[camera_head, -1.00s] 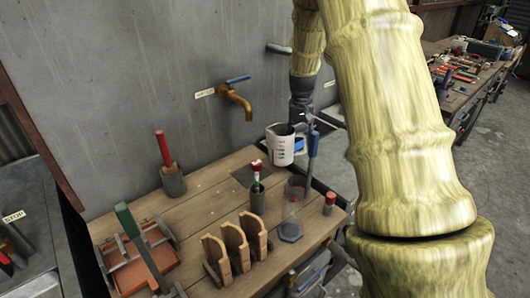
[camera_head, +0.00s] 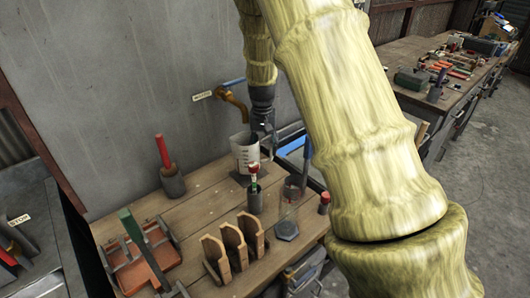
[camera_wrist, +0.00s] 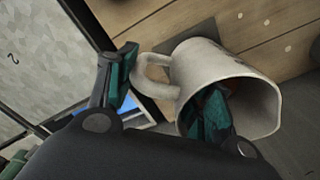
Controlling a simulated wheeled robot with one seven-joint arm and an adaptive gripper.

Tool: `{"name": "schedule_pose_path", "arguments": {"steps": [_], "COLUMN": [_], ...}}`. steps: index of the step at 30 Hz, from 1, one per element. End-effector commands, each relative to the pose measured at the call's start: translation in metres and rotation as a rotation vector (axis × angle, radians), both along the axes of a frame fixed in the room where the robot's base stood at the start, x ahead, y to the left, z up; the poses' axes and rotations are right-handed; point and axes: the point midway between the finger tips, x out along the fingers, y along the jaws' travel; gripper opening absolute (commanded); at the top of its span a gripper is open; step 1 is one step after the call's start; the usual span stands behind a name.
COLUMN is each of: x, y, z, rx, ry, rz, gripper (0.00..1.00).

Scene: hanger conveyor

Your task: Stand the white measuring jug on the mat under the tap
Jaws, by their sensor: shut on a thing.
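The white measuring jug (camera_head: 245,153), with dark markings on its side, is upright under the brass tap (camera_head: 234,98) in the head view. My gripper (camera_head: 266,138) holds it from the right. In the wrist view one finger is inside the mouth of the jug (camera_wrist: 225,75) and the other is outside, past the handle. The dark square mat (camera_head: 235,178) shows at the jug's foot, partly hidden by it. The mat also shows beside the jug's base in the wrist view (camera_wrist: 193,36). I cannot tell whether the jug touches the mat.
A cup with a red-topped item (camera_head: 254,190) stands close in front of the jug. A grey holder with a red stick (camera_head: 172,181) is to the left. A wooden rack (camera_head: 232,246) and a tray (camera_head: 150,265) are nearer. The wall is close behind.

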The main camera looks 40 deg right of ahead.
Motion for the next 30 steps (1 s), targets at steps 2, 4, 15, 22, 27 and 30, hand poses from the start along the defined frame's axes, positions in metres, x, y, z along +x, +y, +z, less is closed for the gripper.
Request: {"name": "schedule_pose_path", "arguments": {"steps": [2, 4, 15, 22, 27, 30], "x": [-0.002, -0.002, -0.001, -0.001, -0.001, -0.001], "y": [-0.002, -0.002, -0.002, -0.002, -0.002, -0.002], "z": [-0.009, -0.017, -0.031, -0.033, -0.033, -0.032], "rx": [0.001, 0.002, 0.001, 0.000, 0.001, 0.001], "ry": [0.004, 0.004, 0.001, 0.002, 0.001, 0.001], "rz": [-0.003, -0.004, -0.002, -0.003, -0.003, -0.002], "gripper": [0.00, 0.00, 0.00, 0.67, 0.73, 0.73]}}
